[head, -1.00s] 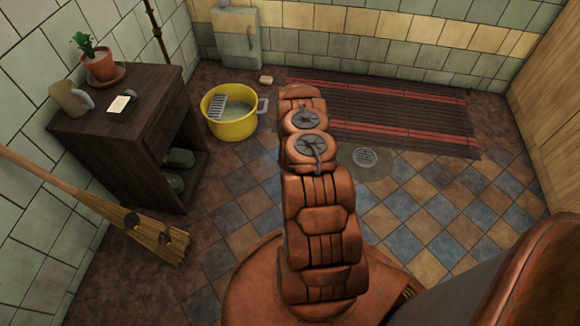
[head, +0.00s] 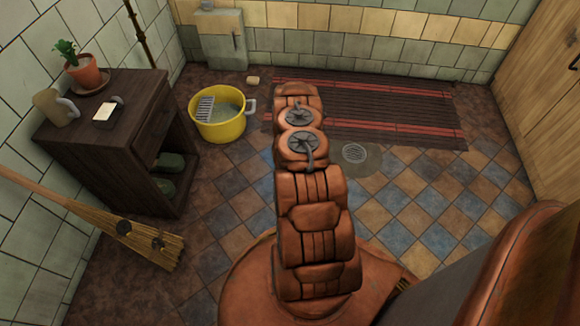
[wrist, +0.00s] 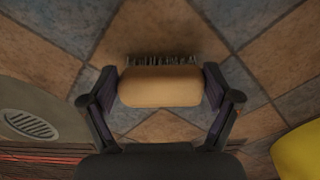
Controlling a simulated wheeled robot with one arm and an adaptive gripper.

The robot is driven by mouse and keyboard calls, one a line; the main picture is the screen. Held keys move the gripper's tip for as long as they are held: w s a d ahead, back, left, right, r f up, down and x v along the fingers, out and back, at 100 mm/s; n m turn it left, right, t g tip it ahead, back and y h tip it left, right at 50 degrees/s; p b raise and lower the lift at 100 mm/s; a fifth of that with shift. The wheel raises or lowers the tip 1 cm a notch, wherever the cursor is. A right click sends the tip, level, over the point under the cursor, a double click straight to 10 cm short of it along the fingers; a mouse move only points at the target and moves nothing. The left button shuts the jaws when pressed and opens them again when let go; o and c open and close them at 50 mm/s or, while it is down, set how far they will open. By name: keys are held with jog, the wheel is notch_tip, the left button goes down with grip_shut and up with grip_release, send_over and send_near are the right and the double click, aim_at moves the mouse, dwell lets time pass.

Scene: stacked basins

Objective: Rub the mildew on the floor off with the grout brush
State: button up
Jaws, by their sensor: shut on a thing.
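The grout brush (wrist: 160,90) has a pale wooden block and a row of dark bristles. In the wrist view it sits between the two fingers of my gripper (wrist: 160,84), which is shut on it. The bristles point to the top of the picture, over brown and blue-grey floor tiles (wrist: 155,30). I cannot tell whether they touch the floor. In the head view my arm hides the gripper and brush. No mildew stands out clearly. A dull grey-green patch (head: 374,165) surrounds the floor drain (head: 354,153), and I cannot tell whether it is mildew.
A yellow basin (head: 222,130) with water and a grey ridged board stands left of my arm. A small tan block (head: 253,80) and a dark slatted mat (head: 400,108) lie behind. A dark cabinet (head: 100,150) and broom (head: 140,243) are left. Tiles at right are clear.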

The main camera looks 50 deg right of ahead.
jog(key=shift+s+d, duration=0.6)
jog(key=shift+s, duration=0.25)
jog(key=shift+s+d, duration=0.65)
jog(key=shift+s, duration=0.3)
jog(key=shift+s+d, duration=0.7)
jog(key=shift+s, duration=0.25)
jog(key=shift+s+d, duration=0.65)
jog(key=shift+s, duration=0.3)
jog(key=shift+w, duration=0.1)
jog(key=shift+w+a+p, duration=0.1)
jog(key=shift+w+a, duration=0.6)
jog(key=shift+w, duration=0.3)
jog(key=shift+w+a+p, duration=0.1)
jog(key=shift+w+a, duration=0.65)
jog(key=shift+w, duration=0.25)
jog(key=shift+w+a+p, duration=0.1)
jog(key=shift+w+a, duration=0.6)
jog(key=shift+w, duration=0.3)
jog(key=shift+w+a+r, duration=0.1)
jog(key=shift+w+a, duration=0.55)
jog(key=shift+w, duration=0.3)
jog(key=shift+w+a, duration=0.65)
jog(key=shift+w, duration=0.25)
jog(key=shift+w+a, duration=0.7)
jog(key=shift+w, duration=0.3)
jog(key=shift+p, duration=0.3)
